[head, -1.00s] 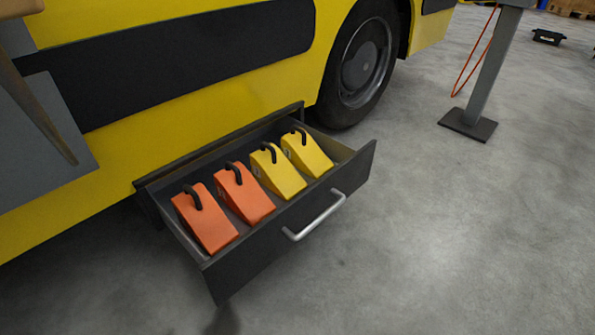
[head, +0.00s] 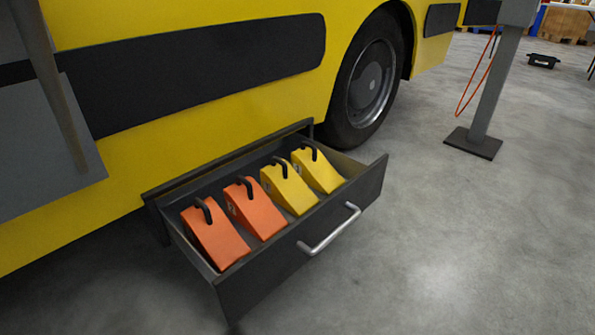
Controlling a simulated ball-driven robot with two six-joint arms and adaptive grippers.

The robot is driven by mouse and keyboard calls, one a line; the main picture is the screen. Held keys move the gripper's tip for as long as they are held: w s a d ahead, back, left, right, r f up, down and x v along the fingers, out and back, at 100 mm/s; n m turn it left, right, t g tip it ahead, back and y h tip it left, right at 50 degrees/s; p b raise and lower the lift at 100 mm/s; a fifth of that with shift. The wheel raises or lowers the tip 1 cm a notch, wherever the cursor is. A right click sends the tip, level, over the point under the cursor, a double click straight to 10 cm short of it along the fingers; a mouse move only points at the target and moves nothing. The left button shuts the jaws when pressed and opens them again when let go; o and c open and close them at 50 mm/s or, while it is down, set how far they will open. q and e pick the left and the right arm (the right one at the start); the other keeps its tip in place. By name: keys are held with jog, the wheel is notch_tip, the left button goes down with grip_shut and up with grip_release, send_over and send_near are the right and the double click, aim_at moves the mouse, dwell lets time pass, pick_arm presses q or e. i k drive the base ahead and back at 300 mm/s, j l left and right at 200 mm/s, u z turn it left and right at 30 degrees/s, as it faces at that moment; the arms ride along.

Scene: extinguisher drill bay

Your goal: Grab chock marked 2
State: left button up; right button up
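Several wheel chocks lie side by side in an open dark drawer (head: 272,279) at the foot of the yellow vehicle. Two are orange, the left one (head: 219,240) and the one beside it (head: 257,214). Two are yellow, the inner one (head: 290,191) and the far right one (head: 320,173). Each has a black loop handle on top. Small pale labels show on the sides of some chocks, but the numbers are too small to read. Neither of my grippers is in view.
The drawer has a silver bar handle (head: 331,231) on its front. A vehicle wheel (head: 368,82) stands behind it. A grey post on a dark base plate (head: 472,143) stands at right. The concrete floor (head: 450,245) between is clear.

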aim_at(247, 202)
jog(key=k+j, duration=0.15)
jog(key=k, duration=0.45)
jog(key=k+j, duration=0.1)
jog(key=k, duration=0.45)
jog(key=u, duration=0.2)
jog(key=i+l+u, duration=0.1)
jog(key=u, duration=0.3)
jog(key=i+l+u, duration=0.15)
jog(key=u, duration=0.25)
jog(key=l+u, duration=0.2)
jog(key=u, duration=0.25)
jog(key=i+l+u, duration=0.15)
jog(key=l, duration=0.4)
jog(key=i+l+u, duration=0.1)
jog(key=l, duration=0.5)
jog(key=i+l+u, duration=0.15)
jog(key=l, duration=0.45)
jog(key=i+l+u, duration=0.1)
jog(key=l, duration=0.45)
